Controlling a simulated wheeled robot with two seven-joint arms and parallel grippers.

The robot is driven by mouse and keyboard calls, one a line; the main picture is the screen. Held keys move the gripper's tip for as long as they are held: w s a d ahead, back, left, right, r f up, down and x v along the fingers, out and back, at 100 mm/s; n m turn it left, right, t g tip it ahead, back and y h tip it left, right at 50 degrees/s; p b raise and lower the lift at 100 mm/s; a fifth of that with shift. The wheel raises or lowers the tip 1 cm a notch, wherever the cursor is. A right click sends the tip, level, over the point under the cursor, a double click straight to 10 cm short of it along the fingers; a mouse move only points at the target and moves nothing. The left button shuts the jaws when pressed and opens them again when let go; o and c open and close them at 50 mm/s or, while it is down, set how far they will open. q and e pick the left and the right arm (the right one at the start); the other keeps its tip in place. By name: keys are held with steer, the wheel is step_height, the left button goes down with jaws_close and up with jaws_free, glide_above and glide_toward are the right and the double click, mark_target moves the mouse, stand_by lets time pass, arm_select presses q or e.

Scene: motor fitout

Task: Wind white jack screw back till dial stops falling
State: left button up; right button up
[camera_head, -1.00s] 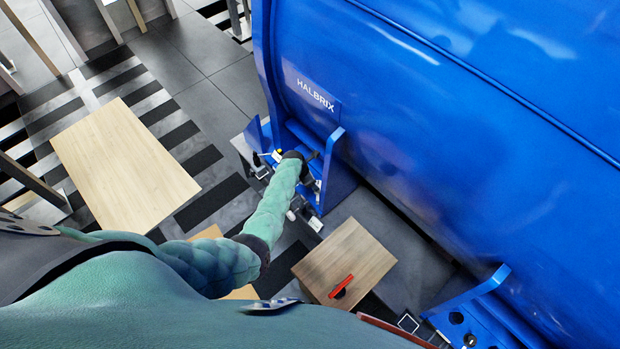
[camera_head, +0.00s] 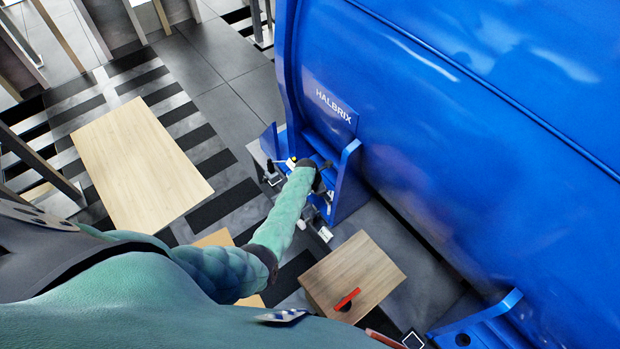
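The big blue motor (camera_head: 440,130) marked HALBRIX fills the right side. At its near left foot (camera_head: 349,182) my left arm reaches in, and my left gripper (camera_head: 322,171) is a small dark shape there between the blue upright plates. Its fingers are too small and covered to tell open from shut. A small white part with a yellow spot (camera_head: 292,161) shows just left of the gripper. A pale block (camera_head: 325,234) shows below the foot. I cannot tell which part is the white jack screw, and I cannot make out a dial. My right gripper is not in view.
A wooden table top (camera_head: 143,165) stands at left on the striped floor. A smaller wooden top (camera_head: 375,272) with a red-handled item (camera_head: 347,299) stands below the foot. Another blue foot (camera_head: 480,325) is at lower right.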

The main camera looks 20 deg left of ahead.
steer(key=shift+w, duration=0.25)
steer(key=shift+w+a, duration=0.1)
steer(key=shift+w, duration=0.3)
